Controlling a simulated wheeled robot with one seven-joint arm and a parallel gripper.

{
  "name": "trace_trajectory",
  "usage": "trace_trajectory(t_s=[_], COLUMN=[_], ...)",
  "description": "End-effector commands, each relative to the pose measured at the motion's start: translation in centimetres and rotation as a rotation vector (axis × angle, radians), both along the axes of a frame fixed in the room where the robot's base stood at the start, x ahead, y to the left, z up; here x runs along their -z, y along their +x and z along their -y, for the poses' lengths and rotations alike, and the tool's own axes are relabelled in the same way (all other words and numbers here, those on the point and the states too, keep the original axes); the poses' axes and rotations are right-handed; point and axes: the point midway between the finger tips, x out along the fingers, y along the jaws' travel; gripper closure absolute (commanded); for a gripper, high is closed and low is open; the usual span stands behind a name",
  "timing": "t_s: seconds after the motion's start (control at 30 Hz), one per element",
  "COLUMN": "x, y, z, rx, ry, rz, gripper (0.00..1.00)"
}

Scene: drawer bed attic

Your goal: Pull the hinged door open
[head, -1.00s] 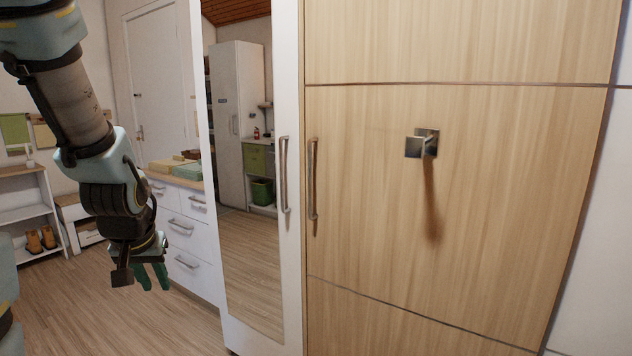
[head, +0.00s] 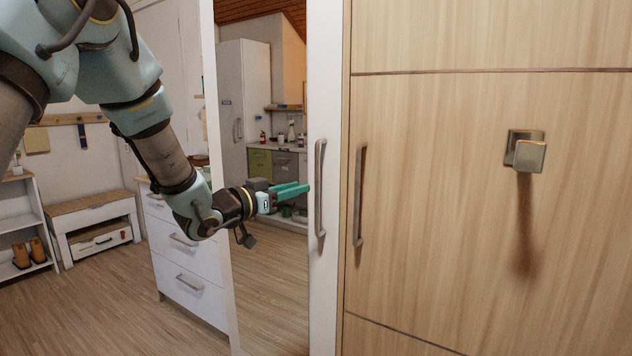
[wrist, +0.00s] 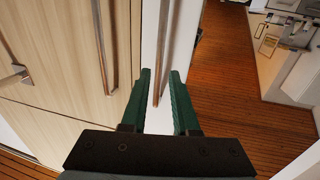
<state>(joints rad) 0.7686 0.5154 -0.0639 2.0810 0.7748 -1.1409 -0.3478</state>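A square metal knob (head: 527,152) sticks out from the wood door at right. A white drawer unit (head: 185,265) stands left of the mirrored door. A bench (head: 95,225) and a shelf with boots are farther left. The wood floor between is clear.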

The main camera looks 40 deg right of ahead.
Motion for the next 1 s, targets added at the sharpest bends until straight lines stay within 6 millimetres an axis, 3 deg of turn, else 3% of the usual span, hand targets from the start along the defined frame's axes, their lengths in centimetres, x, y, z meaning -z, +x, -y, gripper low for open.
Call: trace_trajectory(t_s=[0.2,0.4,0.8,1.0], x=[-0.3,-0.1,0.0,0.0], y=[0.2,0.4,0.5,0.5], z=[4.2,6.6,7.4,7.3], rx=[0.001,-0.001,-0.004,-0.003], ry=[0.0,0.001,0.001,0.001], rz=[0.001,0.0,0.0,0.0], gripper=[0.72,0.72,0.72,0.93])
